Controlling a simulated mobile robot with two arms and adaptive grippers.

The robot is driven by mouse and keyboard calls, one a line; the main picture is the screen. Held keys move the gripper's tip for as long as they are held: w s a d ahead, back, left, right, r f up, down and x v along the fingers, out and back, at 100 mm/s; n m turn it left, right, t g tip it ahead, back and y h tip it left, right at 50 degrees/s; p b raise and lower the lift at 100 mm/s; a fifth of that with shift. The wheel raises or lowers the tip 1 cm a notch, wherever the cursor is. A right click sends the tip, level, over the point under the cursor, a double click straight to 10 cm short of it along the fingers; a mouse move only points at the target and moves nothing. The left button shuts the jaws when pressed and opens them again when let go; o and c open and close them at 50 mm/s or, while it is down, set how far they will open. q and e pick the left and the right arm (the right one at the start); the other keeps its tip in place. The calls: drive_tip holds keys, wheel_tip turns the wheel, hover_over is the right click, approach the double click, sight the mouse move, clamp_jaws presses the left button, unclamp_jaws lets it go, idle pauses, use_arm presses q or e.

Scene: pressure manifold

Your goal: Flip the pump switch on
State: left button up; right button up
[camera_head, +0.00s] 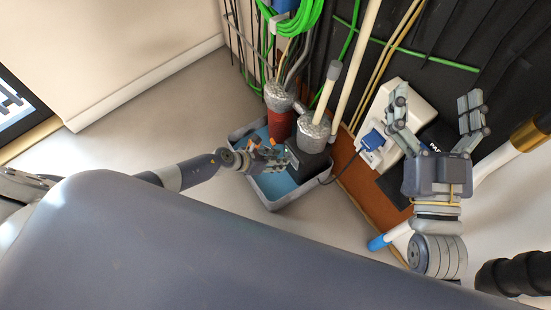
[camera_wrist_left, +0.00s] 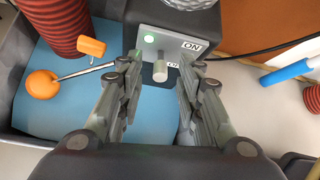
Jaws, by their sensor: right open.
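The pump (camera_head: 308,158) is a dark box with a silvery top, standing in a grey tray with blue inside. My right gripper (camera_head: 436,112) is open and empty, far to the right of the pump.
A red ribbed hose (camera_head: 282,125) and an orange ball on a rod (camera_wrist_left: 42,84) are close to my left gripper, within the grey tray (camera_head: 275,203). A blue plug (camera_head: 372,140) and white box are near my right gripper. Floor left of the tray is clear.

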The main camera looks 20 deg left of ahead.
use_arm(q)
drive_tip(key=v, duration=1.2)
idle(0.3)
drive_tip(key=shift+a, duration=0.1)
